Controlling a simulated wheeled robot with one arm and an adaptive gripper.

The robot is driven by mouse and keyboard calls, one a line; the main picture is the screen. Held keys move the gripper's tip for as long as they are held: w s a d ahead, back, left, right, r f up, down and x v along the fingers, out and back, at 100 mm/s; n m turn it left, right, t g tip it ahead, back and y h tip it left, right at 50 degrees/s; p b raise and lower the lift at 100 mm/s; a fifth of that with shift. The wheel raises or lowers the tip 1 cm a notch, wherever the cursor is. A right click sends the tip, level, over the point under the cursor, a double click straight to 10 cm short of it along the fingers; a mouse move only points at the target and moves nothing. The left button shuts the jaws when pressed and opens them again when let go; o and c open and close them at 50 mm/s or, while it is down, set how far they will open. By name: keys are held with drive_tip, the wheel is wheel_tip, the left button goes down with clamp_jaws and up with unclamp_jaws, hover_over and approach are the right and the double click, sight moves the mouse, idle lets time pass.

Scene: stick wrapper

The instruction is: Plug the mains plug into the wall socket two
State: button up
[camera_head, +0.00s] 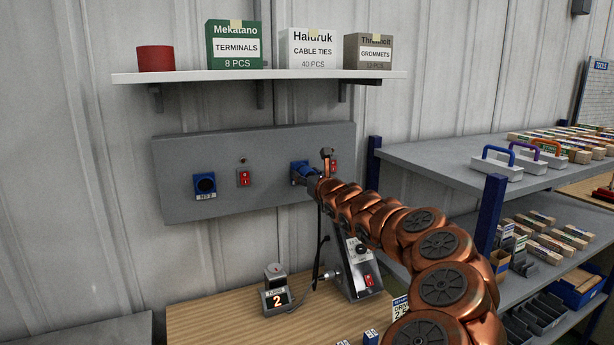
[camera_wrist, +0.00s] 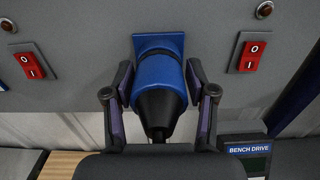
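The mains plug (camera_wrist: 157,80), a blue body with a black tapered tail, is in the wrist view, directly in front of a blue square wall socket (camera_wrist: 158,42). It looks lined up with the socket and against it; how deep it sits cannot be told. My gripper (camera_wrist: 159,92) has one finger on each side of the blue body, with the pads seemingly against it. In the head view my gripper (camera_head: 314,181) is at the right socket (camera_head: 299,168) and hides much of the plug. The left socket (camera_head: 204,183) is blue and empty; its label is too small to read surely.
Red rocker switches (camera_head: 243,178) sit beside the sockets on the grey panel (camera_head: 270,187). A shelf (camera_head: 250,75) with boxes is above. On the bench (camera_head: 220,325) stand a small unit showing 2 (camera_head: 277,299) and a bench drive (camera_head: 356,262). A black cable hangs near my arm.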

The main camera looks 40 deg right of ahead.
drive_tip(key=shift+o, duration=0.8)
drive_tip(key=shift+s+a+b, duration=0.2)
drive_tip(key=shift+s+b, duration=0.3)
drive_tip(key=shift+b, duration=0.05)
drive_tip(key=c, duration=1.3)
drive_tip(key=shift+o, duration=0.2)
drive_tip(key=shift+s, duration=0.15)
drive_tip(key=shift+s+a+b, duration=0.1)
drive_tip(key=shift+s+b, duration=0.25)
drive_tip(key=shift+b, duration=0.05)
drive_tip(key=shift+s+a, duration=0.1)
drive_tip(key=shift+s, duration=0.2)
